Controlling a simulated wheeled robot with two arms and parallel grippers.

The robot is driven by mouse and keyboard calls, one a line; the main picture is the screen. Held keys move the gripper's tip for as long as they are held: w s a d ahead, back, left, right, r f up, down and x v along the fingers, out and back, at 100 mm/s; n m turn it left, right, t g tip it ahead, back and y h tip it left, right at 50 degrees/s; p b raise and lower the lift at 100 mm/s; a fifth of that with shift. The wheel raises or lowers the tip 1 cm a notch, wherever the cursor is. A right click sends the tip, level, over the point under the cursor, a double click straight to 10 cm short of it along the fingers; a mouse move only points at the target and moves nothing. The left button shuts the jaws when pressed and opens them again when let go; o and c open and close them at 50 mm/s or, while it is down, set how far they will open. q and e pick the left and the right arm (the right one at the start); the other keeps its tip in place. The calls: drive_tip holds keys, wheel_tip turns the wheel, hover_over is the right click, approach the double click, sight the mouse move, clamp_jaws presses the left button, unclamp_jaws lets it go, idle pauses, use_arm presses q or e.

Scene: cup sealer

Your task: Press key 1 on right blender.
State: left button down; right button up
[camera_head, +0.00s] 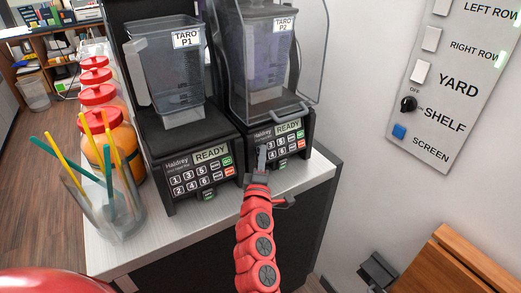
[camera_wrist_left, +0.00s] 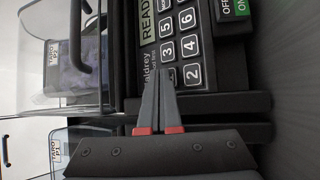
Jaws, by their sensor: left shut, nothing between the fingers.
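The right blender (camera_head: 276,110), labelled TARO P2, stands on the counter with a clear cover around its jug; its display reads READY. Its keypad (camera_wrist_left: 179,48) shows sideways in the left wrist view, with the 3, 4 and 2 keys clear. Key 1 (camera_wrist_left: 172,76) is mostly hidden behind the fingertips. My left gripper (camera_head: 262,158) is shut and empty, its tips over the key 1 area; it also shows in the left wrist view (camera_wrist_left: 160,75). I cannot tell whether the tips touch the key. My right gripper is not in view.
The left blender (camera_head: 180,115), labelled TARO P1, stands close beside. A glass with coloured straws (camera_head: 105,200) and red-lidded jars (camera_head: 98,95) stand at the counter's left. A wall switch panel (camera_head: 455,75) is at right. The counter's front edge lies below my gripper.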

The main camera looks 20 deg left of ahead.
use_arm(q)
drive_tip(key=shift+w+a+f, duration=0.1)
drive_tip(key=shift+a, duration=0.1)
idle(0.5)
drive_tip(key=shift+s+d+r+p, duration=0.35)
drive_tip(key=shift+s+d, duration=0.1)
drive_tip(key=shift+d, duration=0.15)
drive_tip(key=s+d+p, duration=0.1)
drive_tip(key=s+d+r+p, duration=0.1)
drive_tip(key=s+d+p, duration=0.1)
drive_tip(key=shift+d+r, duration=0.25)
drive_tip(key=shift+d, duration=0.15)
idle(0.7)
